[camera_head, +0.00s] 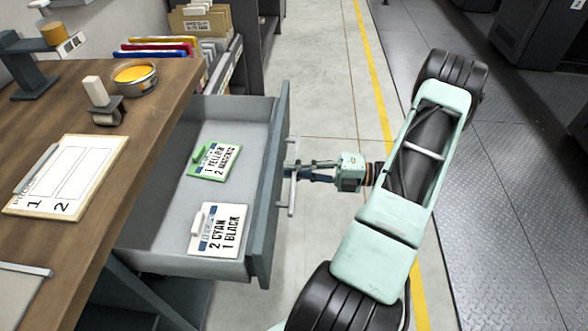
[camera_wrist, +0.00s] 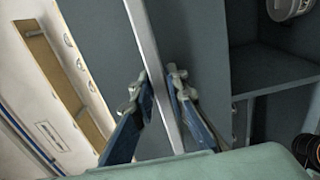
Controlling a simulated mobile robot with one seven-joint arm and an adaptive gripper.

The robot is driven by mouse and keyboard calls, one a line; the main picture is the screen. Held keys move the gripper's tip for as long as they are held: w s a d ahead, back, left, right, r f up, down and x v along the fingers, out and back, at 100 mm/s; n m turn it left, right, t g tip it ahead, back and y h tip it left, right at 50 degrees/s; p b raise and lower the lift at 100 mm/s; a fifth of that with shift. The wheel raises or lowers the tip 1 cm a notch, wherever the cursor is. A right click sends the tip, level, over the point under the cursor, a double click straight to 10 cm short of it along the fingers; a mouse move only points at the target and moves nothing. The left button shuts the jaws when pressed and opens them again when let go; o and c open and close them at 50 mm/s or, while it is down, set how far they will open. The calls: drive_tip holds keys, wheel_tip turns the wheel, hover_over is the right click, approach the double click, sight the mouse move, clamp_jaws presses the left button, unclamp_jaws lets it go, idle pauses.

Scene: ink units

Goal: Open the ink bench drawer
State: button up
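The ink bench drawer (camera_head: 268,215) stands well out from under the wooden bench top, with its inside showing in the head view. Its grey bar handle (camera_head: 292,197) runs along the drawer front. My gripper (camera_head: 291,168) reaches the handle from the right. In the wrist view the handle bar (camera_wrist: 138,22) passes between the two fingers of my gripper (camera_wrist: 160,85), which are closed close around it. A green-edged card (camera_head: 214,160) and a blue-and-white card (camera_head: 220,229) lie inside the drawer.
The wooden bench top (camera_head: 140,130) holds a clipboard (camera_head: 66,176), an open yellow ink tin (camera_head: 134,77) and a small stand (camera_head: 103,103). A rack of folders (camera_head: 160,48) stands behind the drawer. The floor (camera_head: 325,110) right of the drawer is clear apart from my arm.

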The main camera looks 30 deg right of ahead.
drive_tip(key=o, duration=0.3)
drive_tip(key=shift+d, duration=0.1)
drive_tip(key=v, duration=1.2)
